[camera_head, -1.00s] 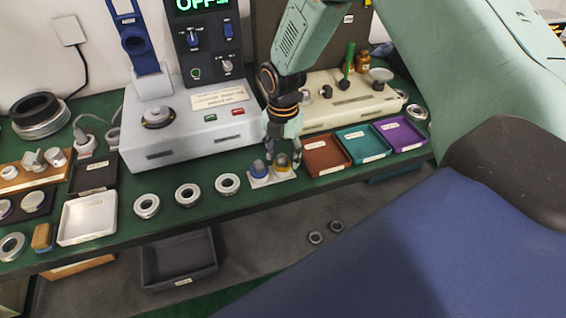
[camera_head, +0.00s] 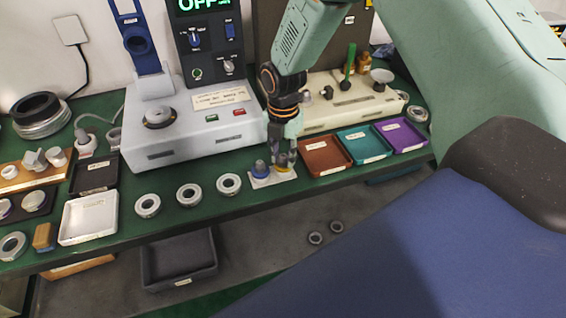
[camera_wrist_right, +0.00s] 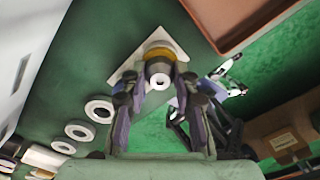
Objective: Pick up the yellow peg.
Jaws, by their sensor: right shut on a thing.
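The yellow peg (camera_head: 283,168) stands on a small pale plate (camera_head: 262,184) at the front of the green bench and is mostly hidden by my fingers. In the right wrist view the peg (camera_wrist_right: 158,53) shows a yellow collar and a grey body with a pale end, over the white plate (camera_wrist_right: 122,78). My right gripper (camera_head: 283,162) points down and is shut on the peg, one finger on each side, as the right wrist view (camera_wrist_right: 160,83) shows. The blue peg (camera_head: 260,167) stands on the same plate, just left of my fingers. My left gripper is not in view.
Several metal rings, one the nearest ring (camera_head: 229,184), lie left of the plate. A brown tray (camera_head: 326,168), a teal tray (camera_head: 364,158) and a purple tray (camera_head: 400,148) stand to the right. A white machine (camera_head: 195,142) stands behind.

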